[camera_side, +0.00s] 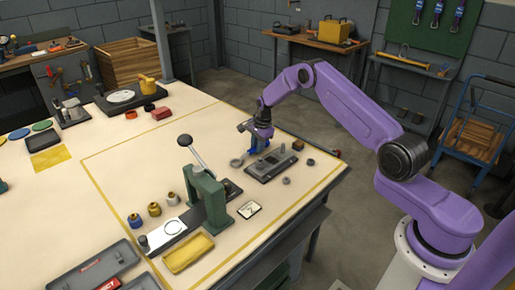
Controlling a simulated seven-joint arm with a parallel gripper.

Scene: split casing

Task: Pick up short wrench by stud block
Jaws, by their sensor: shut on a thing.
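My gripper (259,150) points down over the far right part of the table and is shut. It is shut on the short wrench (238,161), a grey tool whose ring-like end shows just left of the fingers. The rest of the wrench is hidden or too small to make out, and I cannot tell whether it touches the table. The stud block (271,167), a dark grey plate with small raised parts, lies just in front and to the right of the gripper.
A green lever press (207,200) stands in front on the left. A yellow tray (188,253) and several small knobs (154,209) lie near it. Small grey rings (287,181) and a brown block (298,145) lie near the right edge. The table behind the gripper is mostly clear.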

